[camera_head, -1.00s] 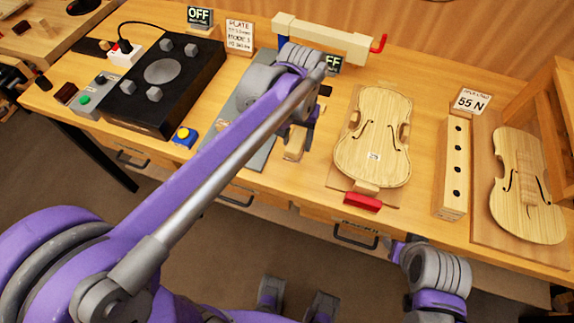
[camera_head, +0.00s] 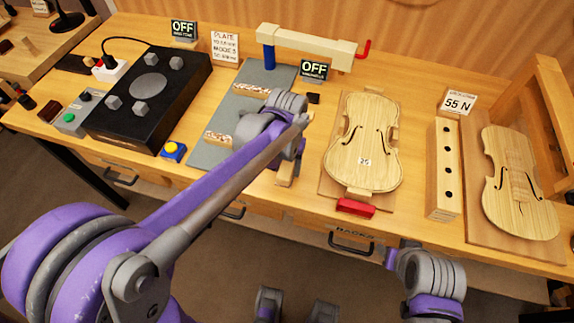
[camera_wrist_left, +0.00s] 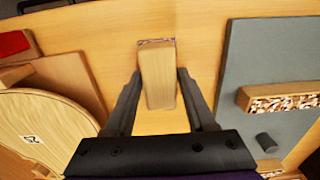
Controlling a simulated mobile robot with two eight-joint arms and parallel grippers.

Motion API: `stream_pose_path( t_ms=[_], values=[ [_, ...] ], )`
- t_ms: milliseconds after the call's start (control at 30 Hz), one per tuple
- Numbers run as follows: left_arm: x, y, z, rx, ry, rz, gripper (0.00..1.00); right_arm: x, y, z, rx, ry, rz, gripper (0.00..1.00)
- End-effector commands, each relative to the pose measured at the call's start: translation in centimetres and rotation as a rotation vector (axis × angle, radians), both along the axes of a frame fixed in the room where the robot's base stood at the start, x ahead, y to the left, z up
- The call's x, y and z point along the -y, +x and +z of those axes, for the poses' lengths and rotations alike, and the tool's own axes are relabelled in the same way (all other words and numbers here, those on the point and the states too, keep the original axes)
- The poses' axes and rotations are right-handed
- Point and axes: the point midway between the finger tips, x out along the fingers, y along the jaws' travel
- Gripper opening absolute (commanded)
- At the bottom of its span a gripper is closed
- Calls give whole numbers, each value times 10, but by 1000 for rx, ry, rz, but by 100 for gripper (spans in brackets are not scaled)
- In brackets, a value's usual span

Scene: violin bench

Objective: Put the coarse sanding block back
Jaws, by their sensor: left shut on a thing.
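The coarse sanding block, a pale wooden block (camera_wrist_left: 157,78) with a speckled strip at its far end, sits between the two dark fingers of my left gripper (camera_wrist_left: 158,88) in the left wrist view. The gripper is shut on it. In the head view, the block's end (camera_head: 287,174) shows below my left gripper (camera_head: 290,160), over bare bench between the grey mat and the violin plate; its height is hard to tell. Two speckled-top blocks lie on the grey mat (camera_head: 208,153): a near one (camera_head: 229,138) and a far one (camera_head: 251,90). My right gripper is not clearly visible.
A violin plate (camera_head: 362,135) on a board lies to the right, with a red block (camera_head: 355,208) at its near end. A black box (camera_head: 150,100) and blue-yellow button (camera_head: 173,151) are left of the mat. A holed wooden block (camera_head: 445,170) stands farther right.

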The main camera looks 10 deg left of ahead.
Motion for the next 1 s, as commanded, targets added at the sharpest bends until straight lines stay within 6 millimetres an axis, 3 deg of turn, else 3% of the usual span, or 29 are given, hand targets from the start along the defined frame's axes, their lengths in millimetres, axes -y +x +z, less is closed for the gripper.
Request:
stream_pose_path(
  t_ms=[33, 167, 567, 1000],
  values=[
    [0, 0, -1, 0, 0, 0, 61, 0, 0, -1, 0, 0, 0, 50],
    [0, 0, 0, 0, 0, 0, 84, 0, 0, 0, 0, 0, 0, 50],
    [0, 0, 7, 0, 0, 0, 85, 0, 1, 4, 1, 0, 0, 50],
    [0, 0, 94, 0, 0, 0, 85, 0, 3, 13, 5, 0, 0, 50]
  ],
)
